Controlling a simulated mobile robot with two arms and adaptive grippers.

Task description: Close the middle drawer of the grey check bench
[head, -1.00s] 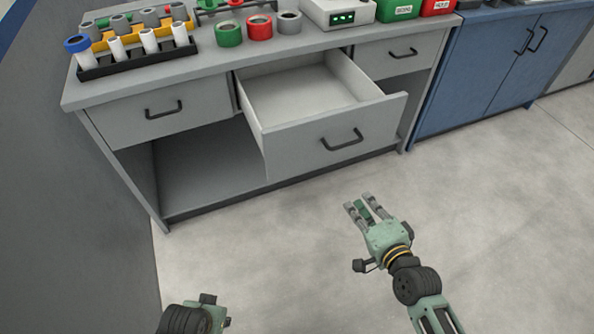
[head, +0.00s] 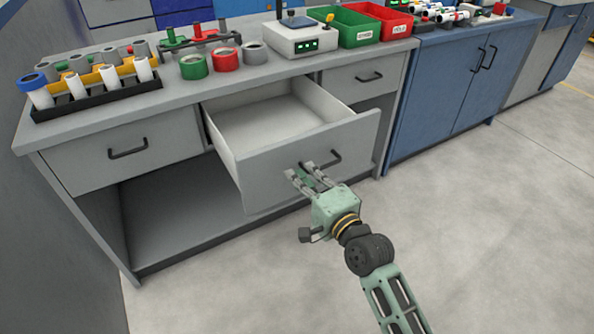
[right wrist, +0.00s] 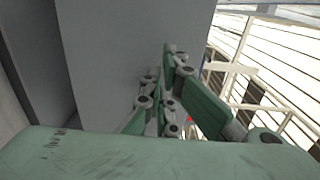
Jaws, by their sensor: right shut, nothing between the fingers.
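The grey check bench (head: 50,143) stands across the head view. Its middle drawer (head: 262,172) is pulled well out and its inside looks empty. A dark bar handle (head: 322,160) is on the drawer front. My right gripper (head: 300,172) is shut and empty, in front of the drawer face and overlapping part of the handle. I cannot tell whether its fingertips touch the front. In the right wrist view its fingers (right wrist: 168,100) show against a grey panel. My left gripper is out of view.
The bench's left drawer (head: 105,165) and right drawer (head: 345,82) are closed. An open space (head: 170,210) lies under the left drawer. Pipe fittings, a scale (head: 300,38) and bins stand on top. A blue cabinet (head: 430,95) stands to the right. The floor in front is clear.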

